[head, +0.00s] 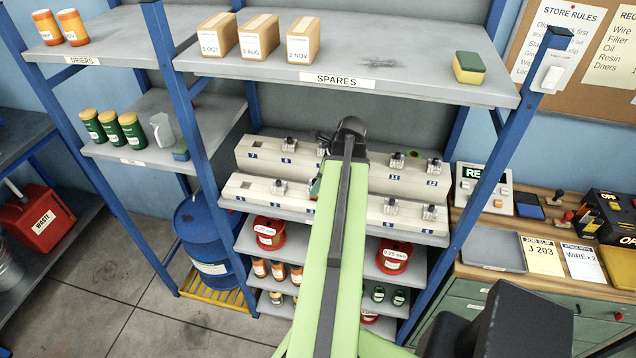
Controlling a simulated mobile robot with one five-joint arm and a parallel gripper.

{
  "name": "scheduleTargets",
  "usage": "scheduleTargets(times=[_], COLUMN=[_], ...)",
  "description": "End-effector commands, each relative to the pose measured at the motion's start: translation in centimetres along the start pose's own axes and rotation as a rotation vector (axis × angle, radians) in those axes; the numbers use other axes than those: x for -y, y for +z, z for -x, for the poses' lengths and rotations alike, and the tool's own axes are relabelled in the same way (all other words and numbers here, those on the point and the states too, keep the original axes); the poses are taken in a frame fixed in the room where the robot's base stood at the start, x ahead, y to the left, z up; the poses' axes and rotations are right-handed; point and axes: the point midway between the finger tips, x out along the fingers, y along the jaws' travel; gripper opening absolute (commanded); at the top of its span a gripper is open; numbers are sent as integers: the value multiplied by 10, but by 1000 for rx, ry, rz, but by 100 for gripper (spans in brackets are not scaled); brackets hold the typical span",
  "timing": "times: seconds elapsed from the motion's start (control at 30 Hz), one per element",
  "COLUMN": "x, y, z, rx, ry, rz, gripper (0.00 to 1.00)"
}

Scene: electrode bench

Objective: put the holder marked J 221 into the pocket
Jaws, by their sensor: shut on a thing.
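My green arm reaches up the middle of the head view and covers part of two pale stepped racks, the upper rack (262,160) and the lower rack (262,199). The fingertips of my gripper are hidden behind the arm, so I cannot see what is between them. Several small metal holders stand on the racks, such as one holder (397,162) at the upper right and one holder (279,187) at the lower left. No J 221 mark can be read on any holder. Which pocket the task means cannot be told. A small teal piece (315,186) shows beside my arm; what it is stays unclear.
A shelf labelled SPARES (400,75) carries boxes and a sponge (468,68) above the racks. Blue posts (487,215) stand at both sides. Red wire spools (268,233) sit below. At right, a bench holds a J 203 slip (541,256) and an empty grey tray (493,250).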

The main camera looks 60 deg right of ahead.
Motion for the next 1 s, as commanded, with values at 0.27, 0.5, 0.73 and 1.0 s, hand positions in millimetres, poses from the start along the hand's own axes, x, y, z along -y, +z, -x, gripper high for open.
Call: scheduleTargets(times=[0.27,0.5,0.73,1.0], x=[0,0,0,0], y=[-3,-5,-7,-9], z=[-8,-13,-18,-24], rx=[1,1,1,1], ry=[0,0,0,1], rz=[0,1,1,1], gripper=[0,0,0,0])
